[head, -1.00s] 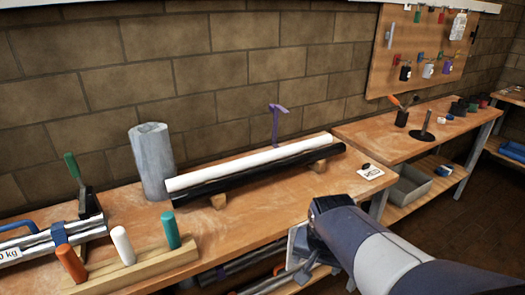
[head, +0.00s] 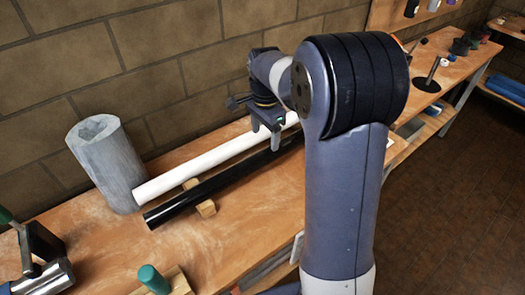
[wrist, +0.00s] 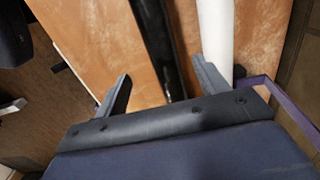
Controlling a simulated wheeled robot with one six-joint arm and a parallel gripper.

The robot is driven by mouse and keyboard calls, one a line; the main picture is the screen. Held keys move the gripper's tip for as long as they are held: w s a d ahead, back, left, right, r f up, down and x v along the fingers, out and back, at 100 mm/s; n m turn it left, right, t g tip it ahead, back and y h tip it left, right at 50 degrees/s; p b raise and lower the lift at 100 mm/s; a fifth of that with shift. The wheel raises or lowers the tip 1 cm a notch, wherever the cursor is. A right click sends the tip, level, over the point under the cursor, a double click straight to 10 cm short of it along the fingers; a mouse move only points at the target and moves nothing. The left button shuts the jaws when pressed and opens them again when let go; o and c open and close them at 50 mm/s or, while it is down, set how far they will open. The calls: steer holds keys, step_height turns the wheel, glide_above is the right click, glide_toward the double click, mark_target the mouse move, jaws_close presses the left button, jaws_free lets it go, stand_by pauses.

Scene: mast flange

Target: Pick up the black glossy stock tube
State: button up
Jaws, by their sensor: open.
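The black glossy stock tube (head: 215,185) lies lengthwise on the bench, raised on small wooden blocks, in front of a white tube (head: 205,160). My arm hides its far end in the head view. My gripper (head: 269,128) is over the tubes towards that far end, its fingers pointing down. In the wrist view the black tube (wrist: 158,40) runs between the two open fingers of my gripper (wrist: 161,67). The white tube (wrist: 216,35) lies beside the right finger. I cannot tell how far the fingertips are above the black tube.
A grey cylinder (head: 105,165) stands by the tubes' near end. A wooden block (head: 206,208) supports the black tube. A green peg (head: 152,278) and a metal clamp (head: 42,262) are at the front left. A purple stand (wrist: 292,112) is close right of my gripper.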

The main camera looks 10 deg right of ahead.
mark_target(264, 152)
step_height(264, 152, down, 8)
steer(key=shift+w+f+p, duration=0.15)
steer(key=shift+p, duration=0.4)
steer(key=c, duration=1.4)
steer(key=shift+c, duration=0.2)
